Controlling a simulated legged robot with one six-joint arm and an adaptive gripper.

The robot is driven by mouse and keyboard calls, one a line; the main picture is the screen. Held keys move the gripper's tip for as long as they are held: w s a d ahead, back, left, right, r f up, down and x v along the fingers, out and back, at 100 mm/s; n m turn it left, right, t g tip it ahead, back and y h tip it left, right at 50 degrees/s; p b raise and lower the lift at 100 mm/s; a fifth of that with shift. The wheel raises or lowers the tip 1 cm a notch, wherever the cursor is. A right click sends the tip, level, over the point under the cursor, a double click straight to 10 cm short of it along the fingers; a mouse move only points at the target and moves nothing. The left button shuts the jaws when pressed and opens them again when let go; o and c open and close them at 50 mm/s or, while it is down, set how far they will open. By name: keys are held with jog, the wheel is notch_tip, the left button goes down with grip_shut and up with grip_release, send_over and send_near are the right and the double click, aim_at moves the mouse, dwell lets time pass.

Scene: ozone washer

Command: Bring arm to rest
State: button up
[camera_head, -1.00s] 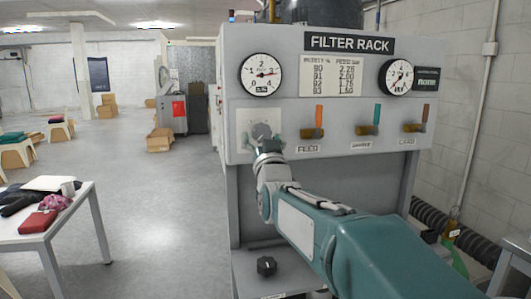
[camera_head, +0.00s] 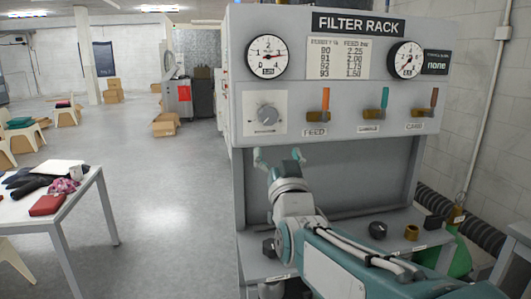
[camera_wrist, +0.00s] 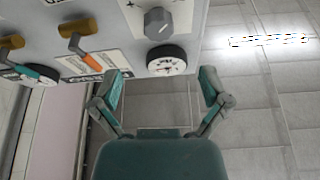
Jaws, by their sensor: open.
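My gripper (camera_head: 279,157) is open and empty, in front of the filter rack (camera_head: 236,100) and below its grey knob. Its two fingers spread wide in the wrist view (camera_wrist: 160,88), with nothing between them. The grey knob (camera_head: 266,114) sits on a white plate at the left of the panel, apart from my fingers. The knob also shows in the wrist view (camera_wrist: 158,23). My arm reaches in from the lower right and hides part of the rack's lower shelf.
The panel has a left gauge (camera_head: 268,57), a right gauge (camera_head: 406,60) and valve levers (camera_head: 325,102). Dark and brass fittings (camera_head: 378,230) stand on the lower shelf. A white table (camera_head: 90,190) with a red case stands at the left. The floor between (camera_head: 165,200) is clear.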

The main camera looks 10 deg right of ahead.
jog(key=s+f+n+g, duration=0.1)
jog(key=s+f+g, duration=1.5)
jog(key=s+f, duration=0.8)
jog(key=shift+s+d+n+g+y, duration=0.3)
jog(key=shift+s+g+y, duration=0.1)
jog(key=shift+s, duration=0.15)
